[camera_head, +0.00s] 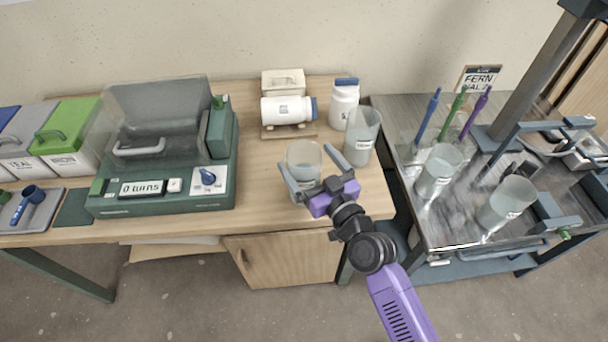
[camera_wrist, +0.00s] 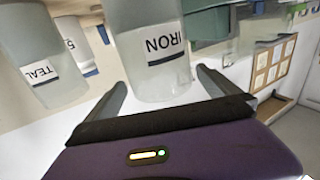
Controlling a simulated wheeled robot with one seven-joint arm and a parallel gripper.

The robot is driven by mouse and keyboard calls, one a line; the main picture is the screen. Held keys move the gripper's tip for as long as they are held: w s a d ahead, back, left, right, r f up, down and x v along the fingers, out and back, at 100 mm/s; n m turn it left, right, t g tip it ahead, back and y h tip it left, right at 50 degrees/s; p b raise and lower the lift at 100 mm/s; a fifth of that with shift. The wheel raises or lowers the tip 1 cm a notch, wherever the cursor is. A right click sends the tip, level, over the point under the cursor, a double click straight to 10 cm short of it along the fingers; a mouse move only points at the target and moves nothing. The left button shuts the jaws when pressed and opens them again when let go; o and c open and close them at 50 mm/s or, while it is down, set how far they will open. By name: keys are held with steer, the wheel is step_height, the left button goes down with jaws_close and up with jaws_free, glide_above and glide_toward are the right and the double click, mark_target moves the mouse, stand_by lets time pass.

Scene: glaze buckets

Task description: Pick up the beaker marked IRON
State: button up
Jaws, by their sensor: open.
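The beaker marked IRON (camera_wrist: 150,70) is clear, with a white label, in the wrist view. It stands between the two open fingers of my gripper (camera_wrist: 161,78), with no clear grip on it. In the head view, this beaker (camera_head: 303,158) stands near the table's front edge, and my gripper (camera_head: 305,163) reaches it from the front right, a finger on each side. Whether either finger touches the glass I cannot tell. A second beaker, marked TEAL (camera_wrist: 40,72), is beside it; in the head view, a labelled beaker (camera_head: 362,138) stands right of my gripper.
A white jar (camera_head: 344,103) stands behind, and another white jar (camera_head: 285,110) lies on a stand. A green machine (camera_head: 160,195) is to the left. A metal cart (camera_head: 440,205) on the right holds two more beakers (camera_head: 438,172) and several coloured rods (camera_head: 452,112).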

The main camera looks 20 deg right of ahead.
mark_target(296, 145)
steer(key=w, duration=0.5)
steer(key=shift+a+p, duration=0.3)
steer(key=shift+p, duration=0.1)
steer(key=c, duration=2.1)
